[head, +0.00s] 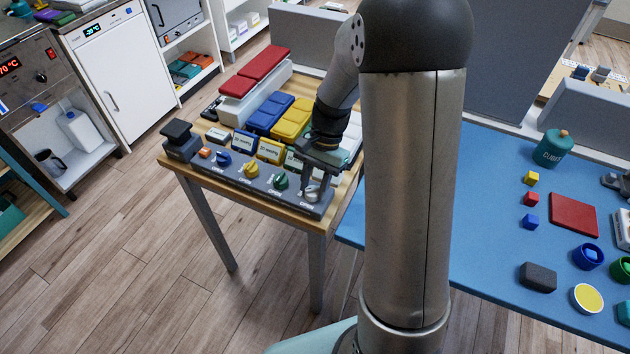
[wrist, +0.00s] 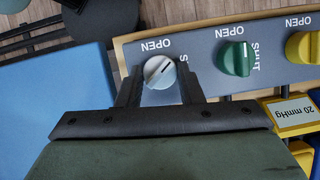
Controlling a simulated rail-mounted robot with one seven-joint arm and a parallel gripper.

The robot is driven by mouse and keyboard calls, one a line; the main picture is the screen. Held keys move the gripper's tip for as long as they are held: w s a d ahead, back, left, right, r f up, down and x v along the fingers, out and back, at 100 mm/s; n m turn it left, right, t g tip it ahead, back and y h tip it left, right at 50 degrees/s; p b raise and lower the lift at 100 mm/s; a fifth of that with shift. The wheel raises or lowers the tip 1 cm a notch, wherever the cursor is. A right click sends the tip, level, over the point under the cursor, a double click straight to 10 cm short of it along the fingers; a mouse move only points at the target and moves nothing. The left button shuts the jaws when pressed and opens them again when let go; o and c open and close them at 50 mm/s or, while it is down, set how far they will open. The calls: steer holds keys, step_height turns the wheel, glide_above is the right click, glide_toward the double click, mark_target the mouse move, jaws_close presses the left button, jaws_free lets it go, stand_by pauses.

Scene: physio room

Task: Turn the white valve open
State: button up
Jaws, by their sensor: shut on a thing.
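The white valve (wrist: 159,72) is a round knob with a dark pointer line, at the end of a grey panel (wrist: 211,75) marked OPEN and SHUT. In the wrist view its pointer line is slanted. My gripper (wrist: 160,88) has its fingers on both sides of the knob and is shut on it. In the head view my gripper (head: 318,180) is down at the right end of the panel on the wooden table (head: 318,222), and the white valve (head: 312,192) is partly hidden by the fingers.
Beside the white valve on the panel are a green valve (head: 281,181), a yellow valve (head: 251,170) and a blue valve (head: 223,158). Behind them stand coloured cuffs and labelled boxes. A blue table (head: 480,225) with small objects is at the right.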

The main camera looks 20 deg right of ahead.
steer(key=n+h, duration=0.1)
steer(key=n, duration=0.1)
steer(key=n+g+p, duration=0.1)
steer(key=n, duration=0.2)
steer(key=shift+w+a+r+n+h, duration=0.1)
steer(key=shift+w+a+n+h, duration=0.1)
steer(key=shift+n+h, duration=0.15)
steer(key=shift+a+n+h, duration=0.1)
steer(key=shift+n+h, duration=0.75)
steer(key=shift+n, duration=1.4)
steer(key=o, duration=1)
steer(key=shift+c, duration=0.2)
steer(key=v, duration=1.7)
steer(key=shift+w+a, duration=0.15)
steer(key=shift+w, duration=0.25)
